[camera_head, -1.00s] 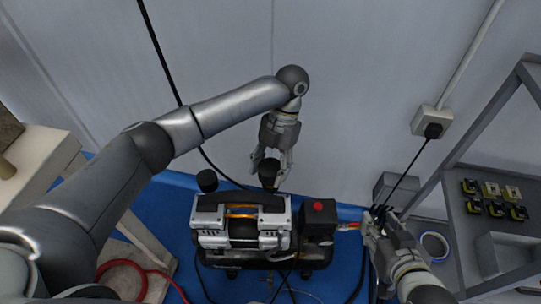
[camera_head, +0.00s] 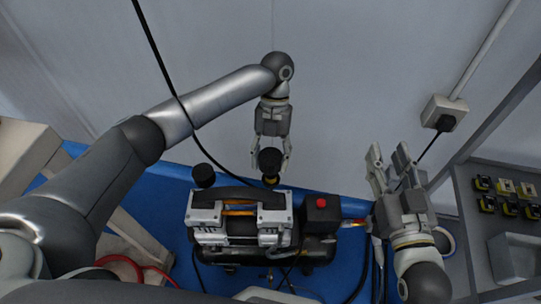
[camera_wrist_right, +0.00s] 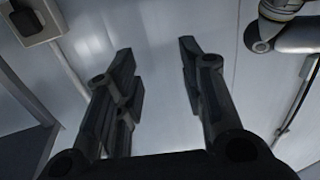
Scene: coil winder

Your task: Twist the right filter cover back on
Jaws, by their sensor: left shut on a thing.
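The compressor (camera_head: 238,225) stands on the blue surface, with a silver and black body and a red button on its right box. A black filter cover (camera_head: 203,175) sits at its upper left. The right filter cover (camera_head: 270,162) is black and round, at the compressor's upper right. My left gripper (camera_head: 271,167) comes down from above and is shut on the right filter cover, with a finger on each side. Whether the cover is seated on its mount is hard to tell. My right gripper (camera_head: 388,160) is open and empty, right of the compressor; its spread fingers also show in the right wrist view (camera_wrist_right: 155,75).
A wall socket (camera_head: 444,113) with a plugged black cable is at the right. A grey shelf (camera_head: 500,215) holds several small yellow-black parts (camera_head: 508,195). A red hose (camera_head: 125,265) lies at the lower left. A black cable crosses near my left arm.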

